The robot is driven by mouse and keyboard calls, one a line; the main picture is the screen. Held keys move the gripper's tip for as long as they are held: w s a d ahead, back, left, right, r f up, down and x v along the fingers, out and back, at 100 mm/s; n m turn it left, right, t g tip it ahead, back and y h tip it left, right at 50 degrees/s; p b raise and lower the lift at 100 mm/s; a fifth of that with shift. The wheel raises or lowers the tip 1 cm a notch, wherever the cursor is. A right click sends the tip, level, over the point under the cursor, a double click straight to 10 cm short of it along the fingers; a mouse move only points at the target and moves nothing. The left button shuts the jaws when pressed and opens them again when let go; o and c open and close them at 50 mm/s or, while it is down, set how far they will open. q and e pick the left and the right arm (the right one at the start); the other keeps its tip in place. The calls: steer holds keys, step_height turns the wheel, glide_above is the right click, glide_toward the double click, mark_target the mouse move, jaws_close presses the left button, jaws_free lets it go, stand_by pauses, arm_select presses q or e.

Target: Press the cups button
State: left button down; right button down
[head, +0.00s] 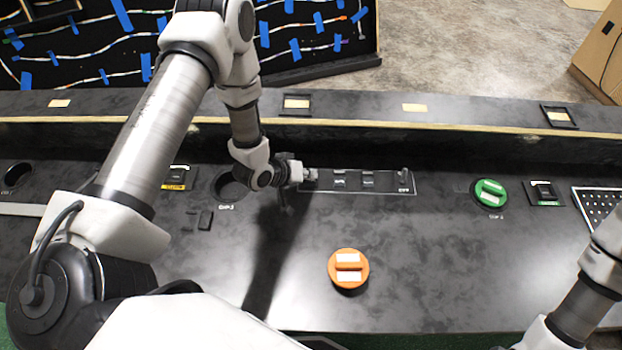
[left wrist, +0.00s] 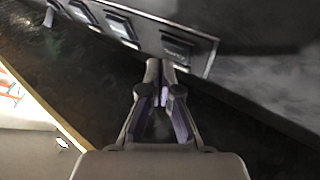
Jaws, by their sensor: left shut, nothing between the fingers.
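A long button panel (head: 385,189) with a thin light outline lies on the black console, with "OFF" printed at its right end. It also shows in the left wrist view (left wrist: 203,62), with several rectangular buttons in a row. Their lettering is too small to read, so I cannot tell which is the cups button. My left gripper (head: 312,175) is at the panel's left end. Its fingers (left wrist: 160,66) are shut and empty, tips close to the end button (left wrist: 177,46); I cannot tell whether they touch. My right gripper is out of view; only its arm shows at lower right.
An orange round piece (head: 348,268) sits on the console front. A green round piece (head: 489,193) is at right, beside a small black switch plate (head: 543,193). A round hole (head: 230,187) lies left of the panel. A raised ledge (head: 365,108) runs behind.

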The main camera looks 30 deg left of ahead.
mark_target(308, 182)
arm_select(q)
steer(key=shift+f+b, duration=0.45)
steer(key=shift+f, duration=0.05)
steer(key=shift+r, duration=0.15)
steer(key=shift+r+p, duration=0.35)
step_height(308, 182, up, 6)
steer(key=p, duration=0.4)
steer(key=shift+r, duration=0.1)
